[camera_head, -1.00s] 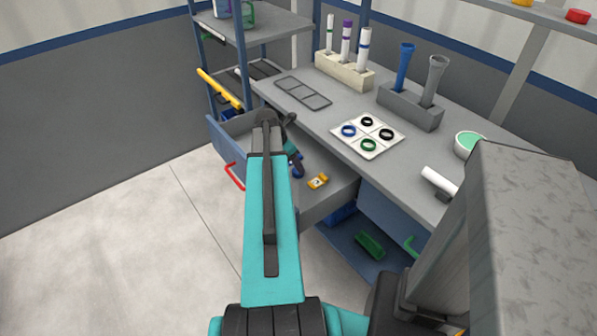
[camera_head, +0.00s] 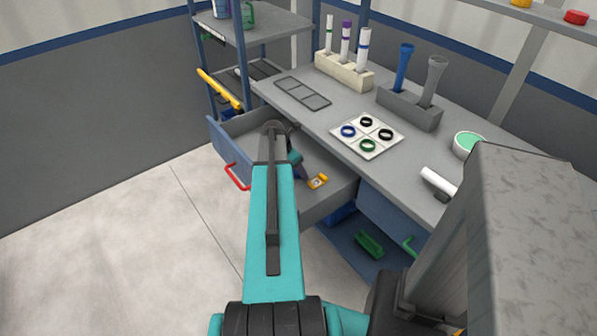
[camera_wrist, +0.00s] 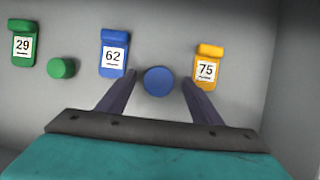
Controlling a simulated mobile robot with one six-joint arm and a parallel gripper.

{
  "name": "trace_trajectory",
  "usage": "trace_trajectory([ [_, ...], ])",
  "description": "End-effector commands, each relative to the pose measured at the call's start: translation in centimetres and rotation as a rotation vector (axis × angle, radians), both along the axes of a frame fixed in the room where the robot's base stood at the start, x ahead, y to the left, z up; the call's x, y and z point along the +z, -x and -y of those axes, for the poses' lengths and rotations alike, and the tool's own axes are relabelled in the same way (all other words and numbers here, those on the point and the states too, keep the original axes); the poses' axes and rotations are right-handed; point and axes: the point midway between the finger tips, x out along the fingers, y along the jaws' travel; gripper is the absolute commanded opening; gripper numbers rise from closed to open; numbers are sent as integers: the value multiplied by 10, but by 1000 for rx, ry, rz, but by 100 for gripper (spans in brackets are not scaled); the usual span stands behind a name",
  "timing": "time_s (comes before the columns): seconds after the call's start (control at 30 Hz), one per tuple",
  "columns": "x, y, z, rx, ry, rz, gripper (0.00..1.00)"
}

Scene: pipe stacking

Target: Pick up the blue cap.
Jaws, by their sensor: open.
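The blue cap (camera_wrist: 158,81) is a round blue disc on the drawer floor, in the middle of the wrist view. My gripper (camera_wrist: 158,82) is open, with one dark finger on each side of the cap. The fingers appear apart from the cap, and I cannot tell the exact height above it. In the head view my arm reaches into the open drawer (camera_head: 327,203) and hides the cap.
In the drawer, a blue piece marked 62 (camera_wrist: 114,54) lies close left of the cap and a yellow piece marked 75 (camera_wrist: 208,68) close right. A green cap (camera_wrist: 61,68) and a green piece marked 29 (camera_wrist: 23,43) lie farther left. The bench (camera_head: 300,117) overhangs behind.

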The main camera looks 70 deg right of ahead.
Motion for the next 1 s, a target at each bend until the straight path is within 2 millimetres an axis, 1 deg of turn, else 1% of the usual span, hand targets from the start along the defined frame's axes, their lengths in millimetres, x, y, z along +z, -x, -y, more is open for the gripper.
trace_trajectory([
  [0.27,0,0,0,1,0,0,59],
  [0.37,0,0,0,1,0,0,44],
  [0.5,0,-1,0,1,0,0,21],
  [0.53,0,-1,0,1,0,0,16],
  [0.83,1,-1,0,1,0,0,16],
  [1.0,8,-1,0,2,2,1,16],
])
